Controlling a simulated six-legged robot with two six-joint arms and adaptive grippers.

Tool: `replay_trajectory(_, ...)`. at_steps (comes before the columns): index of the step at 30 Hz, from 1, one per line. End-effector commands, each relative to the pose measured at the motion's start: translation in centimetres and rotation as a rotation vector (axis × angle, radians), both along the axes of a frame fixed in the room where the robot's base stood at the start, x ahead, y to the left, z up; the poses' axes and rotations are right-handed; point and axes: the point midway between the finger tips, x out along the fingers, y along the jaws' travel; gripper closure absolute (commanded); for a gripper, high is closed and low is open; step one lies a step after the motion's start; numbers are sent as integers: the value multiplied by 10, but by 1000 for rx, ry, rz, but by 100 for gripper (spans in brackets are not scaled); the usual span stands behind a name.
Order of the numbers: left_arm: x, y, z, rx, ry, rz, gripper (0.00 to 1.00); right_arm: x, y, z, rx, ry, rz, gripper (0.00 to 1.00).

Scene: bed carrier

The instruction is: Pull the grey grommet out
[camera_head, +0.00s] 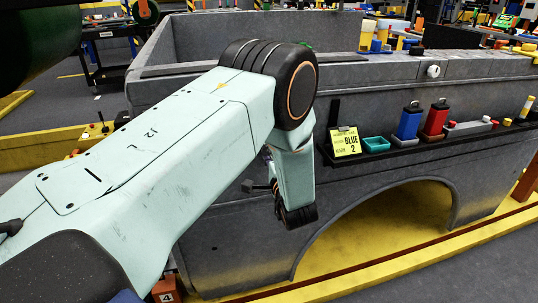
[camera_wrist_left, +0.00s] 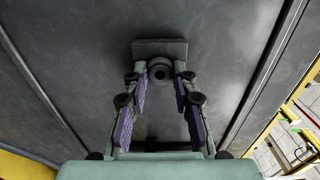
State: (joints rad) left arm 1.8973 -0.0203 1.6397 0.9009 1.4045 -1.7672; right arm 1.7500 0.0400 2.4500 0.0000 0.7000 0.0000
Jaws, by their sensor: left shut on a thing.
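The grey grommet (camera_wrist_left: 160,70) is a round ring with a dark centre, on the dark grey panel of the bed in the left wrist view. My left gripper (camera_wrist_left: 161,76) reaches up to it, with one purple-padded finger on each side, and is shut on it. A flat grey plate (camera_wrist_left: 160,45) lies just beyond the grommet. In the head view my left gripper (camera_head: 254,187) shows only partly beside the bed's side wall, behind my arm, and the grommet is hidden there. My right gripper is in neither view.
The grey truck bed (camera_head: 400,200) stands on a yellow carrier (camera_head: 345,245). A white round part (camera_head: 433,71) sits above.

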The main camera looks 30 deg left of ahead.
Motion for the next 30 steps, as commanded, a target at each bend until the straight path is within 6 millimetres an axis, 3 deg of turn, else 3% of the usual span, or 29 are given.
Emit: replay_trajectory(30, -14, -17, 0, 1, 2, -2, 100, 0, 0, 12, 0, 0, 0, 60)
